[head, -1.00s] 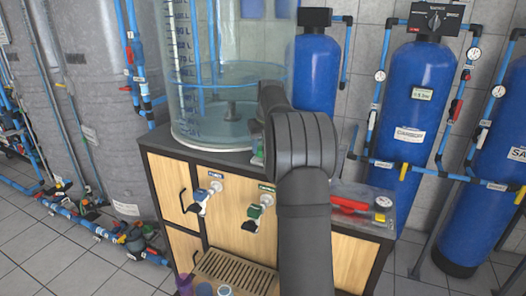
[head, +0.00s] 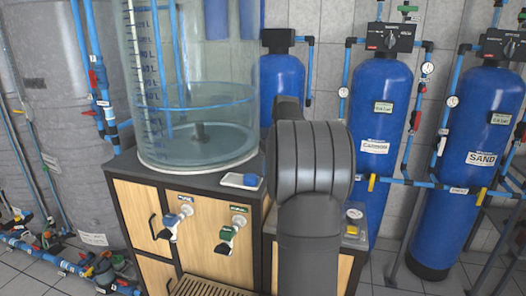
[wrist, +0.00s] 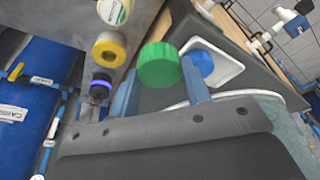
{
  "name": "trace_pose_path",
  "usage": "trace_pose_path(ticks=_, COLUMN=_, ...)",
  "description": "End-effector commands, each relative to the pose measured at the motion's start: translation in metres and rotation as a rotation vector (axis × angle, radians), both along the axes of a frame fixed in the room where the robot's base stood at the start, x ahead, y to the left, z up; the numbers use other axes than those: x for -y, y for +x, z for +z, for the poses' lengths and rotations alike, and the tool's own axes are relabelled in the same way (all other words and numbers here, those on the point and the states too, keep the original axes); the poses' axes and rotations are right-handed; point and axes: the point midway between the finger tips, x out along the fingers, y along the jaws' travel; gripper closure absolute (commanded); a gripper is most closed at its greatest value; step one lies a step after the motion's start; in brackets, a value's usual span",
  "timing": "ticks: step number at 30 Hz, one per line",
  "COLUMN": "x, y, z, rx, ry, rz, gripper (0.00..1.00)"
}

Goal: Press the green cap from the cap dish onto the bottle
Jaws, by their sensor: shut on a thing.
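The green cap (wrist: 158,64) is held between the two fingers of my gripper (wrist: 160,76) in the wrist view. The white cap dish (wrist: 225,72) lies beyond the cap and to its right, with a blue cap (wrist: 201,63) on it. The cap appears apart from the dish. In the head view the dish (head: 232,181) and the blue cap (head: 250,180) sit on the cabinet top, left of my arm. My gripper's fingers and the green cap are hidden behind my arm there. I cannot make out the bottle in either view now.
A large clear tank (head: 195,95) stands on the cabinet, close behind the dish. Blue and green taps (head: 228,238) stick out of the cabinet front. In the wrist view, a yellow ring (wrist: 109,50) and a dark blue-lit item (wrist: 100,86) are left of the green cap.

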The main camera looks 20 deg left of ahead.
Motion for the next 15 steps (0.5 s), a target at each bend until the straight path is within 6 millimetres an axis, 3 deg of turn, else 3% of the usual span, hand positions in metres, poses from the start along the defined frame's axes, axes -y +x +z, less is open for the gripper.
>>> trace_pose_path(ticks=1, x=0.012, y=-0.004, z=-0.021, rx=-0.007, ry=-0.002, rz=-0.013, gripper=0.77)
trace_pose_path(ticks=6, x=0.052, y=-0.018, z=-0.084, rx=-0.005, ry=-0.002, rz=-0.092, gripper=0.77)
trace_pose_path(ticks=15, x=0.126, y=-0.068, z=-0.176, rx=-0.006, ry=-0.002, rz=-0.331, gripper=0.77)
